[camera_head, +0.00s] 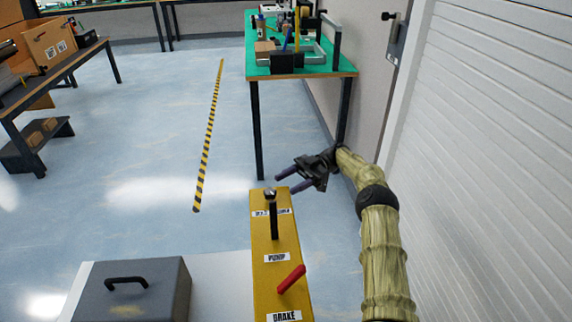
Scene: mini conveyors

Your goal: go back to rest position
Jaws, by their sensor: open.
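My gripper (285,180) is at the middle of the view, at the end of my yellowish arm, which rises from the lower right. Its two dark fingers point left and are spread apart with nothing between them. It is just beyond and to the right of the far end of a yellow panel (265,247). It looks apart from the panel, though the exact gap cannot be told.
The panel carries a black lever (273,218) and a red lever (291,279), with labels including PUMP and BRAKE. A grey box (135,293) with a handle is at lower left. A green-topped table (290,72) stands behind. A white shuttered wall (490,150) bounds the right.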

